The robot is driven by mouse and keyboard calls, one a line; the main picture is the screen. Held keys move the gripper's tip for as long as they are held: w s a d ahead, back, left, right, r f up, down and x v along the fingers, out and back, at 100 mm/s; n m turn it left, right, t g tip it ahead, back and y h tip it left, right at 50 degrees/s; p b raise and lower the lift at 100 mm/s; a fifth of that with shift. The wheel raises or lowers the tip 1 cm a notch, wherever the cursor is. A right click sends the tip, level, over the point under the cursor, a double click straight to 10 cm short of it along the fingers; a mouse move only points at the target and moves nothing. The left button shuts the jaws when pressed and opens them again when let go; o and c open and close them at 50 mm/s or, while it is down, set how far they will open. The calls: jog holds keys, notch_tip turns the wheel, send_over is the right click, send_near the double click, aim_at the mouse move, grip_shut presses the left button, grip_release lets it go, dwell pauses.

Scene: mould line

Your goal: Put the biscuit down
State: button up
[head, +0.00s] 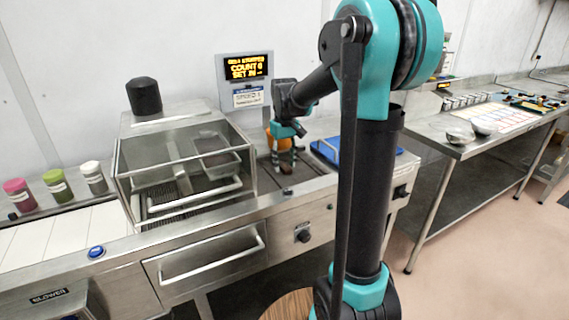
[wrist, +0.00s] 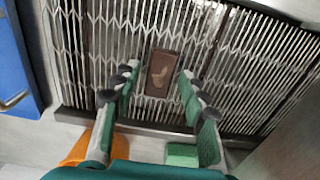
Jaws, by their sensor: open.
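The biscuit (wrist: 163,73) is a brown rectangle with a lighter mark on its top, and it lies on the wire mesh belt (wrist: 235,65) in the wrist view. My gripper (wrist: 152,90) is open, with one finger on each side of the biscuit and a visible gap on both sides. In the head view my gripper (head: 284,168) points down over the belt at the machine's right end. There the biscuit is too small and too hidden by the fingers to make out clearly.
A clear-walled machine hood (head: 185,170) stands left of my gripper. A blue tray (head: 330,150) lies to the right, and an orange object (head: 280,140) is close behind. A display (head: 245,67) stands at the back. A steel table (head: 455,148) with bowls is farther right.

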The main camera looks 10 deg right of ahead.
aim_at(285, 166)
notch_tip(285, 166, up, 12)
dwell(0.4)
jog(key=shift+f, duration=0.1)
